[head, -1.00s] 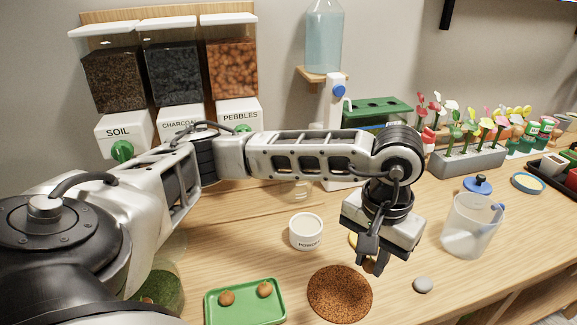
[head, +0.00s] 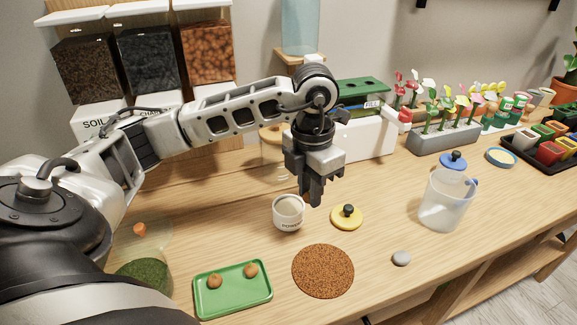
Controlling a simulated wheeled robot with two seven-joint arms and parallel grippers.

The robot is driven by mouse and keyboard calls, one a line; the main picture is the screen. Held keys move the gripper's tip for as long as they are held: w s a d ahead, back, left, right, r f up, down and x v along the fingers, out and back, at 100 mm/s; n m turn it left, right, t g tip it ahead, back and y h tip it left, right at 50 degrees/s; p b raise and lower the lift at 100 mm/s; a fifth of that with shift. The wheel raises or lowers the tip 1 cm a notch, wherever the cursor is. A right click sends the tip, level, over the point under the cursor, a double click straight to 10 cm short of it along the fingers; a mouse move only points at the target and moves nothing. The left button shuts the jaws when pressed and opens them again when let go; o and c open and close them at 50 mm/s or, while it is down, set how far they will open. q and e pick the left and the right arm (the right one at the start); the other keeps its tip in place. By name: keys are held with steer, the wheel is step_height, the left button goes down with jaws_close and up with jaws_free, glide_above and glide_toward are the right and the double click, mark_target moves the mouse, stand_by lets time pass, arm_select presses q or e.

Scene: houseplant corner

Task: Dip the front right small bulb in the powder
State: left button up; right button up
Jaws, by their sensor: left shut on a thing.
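My left gripper (head: 311,198) points down just right of the white powder pot (head: 289,224) and overlaps its right rim in the head view. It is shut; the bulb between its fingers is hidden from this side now. The pot is open and its label is partly readable. Two small brown bulbs, one left (head: 214,281) and one right (head: 251,270), lie on the green tray (head: 232,308). I cannot tell whether the fingertips are above the pot's mouth or beside it. My right gripper is not in view.
A yellow lid with a black knob (head: 347,217) lies right of the pot. A round brown mat (head: 323,271) is in front. A glass jar with green moss (head: 145,275) is at left.

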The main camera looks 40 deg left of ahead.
mark_target(288, 208)
arm_select(q)
steer(key=a+n, duration=0.1)
steer(key=n, duration=0.2)
steer(key=a+n, duration=0.1)
steer(key=n, duration=0.2)
steer(key=a+r+n, duration=0.1)
steer(key=n, duration=0.4)
steer(key=a+n, duration=0.1)
steer(key=n, duration=0.1)
steer(key=a+n, duration=0.1)
steer(key=n, duration=0.1)
steer(key=shift+s+r, duration=0.1)
steer(key=shift+s, duration=0.05)
steer(key=shift+f+b, duration=0.4)
steer(key=shift+f, duration=0.2)
step_height(288, 208, down, 4)
steer(key=b, duration=0.3)
steer(key=shift+f+b, duration=0.15)
steer(key=shift+b, duration=0.15)
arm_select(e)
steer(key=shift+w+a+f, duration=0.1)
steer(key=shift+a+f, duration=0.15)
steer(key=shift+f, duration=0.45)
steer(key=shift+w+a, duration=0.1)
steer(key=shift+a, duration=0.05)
arm_select(q)
steer(key=shift+f+b, duration=0.4)
steer(key=shift+f, duration=0.15)
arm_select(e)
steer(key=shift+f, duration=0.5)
